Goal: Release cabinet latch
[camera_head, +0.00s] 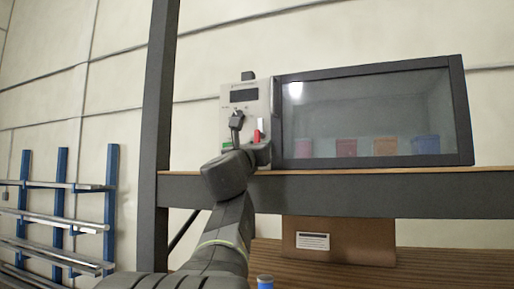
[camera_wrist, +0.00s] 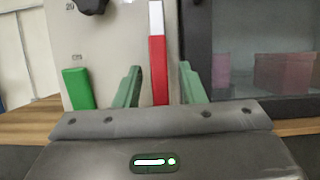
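The cabinet (camera_head: 467,125) is a dark-framed glass-fronted box on a shelf, with its front closed. A pale control panel (camera_head: 225,112) adjoins its left side. A narrow latch bar, white above and red below, stands upright on the panel near the cabinet frame; it shows in the head view (camera_head: 257,136) and the wrist view (camera_wrist: 158,55). My gripper (camera_wrist: 160,72) is open, with one green finger on each side of the red part and visible gaps. Whether the fingers reach the bar's depth is unclear. The bar's lower end is hidden behind my gripper body.
A black knob (camera_head: 237,120) and a green switch (camera_wrist: 78,88) are left of the latch on the panel. Several coloured containers stand behind the glass. The wooden shelf top (camera_head: 400,170) runs beneath, and a dark post (camera_head: 158,100) rises at left.

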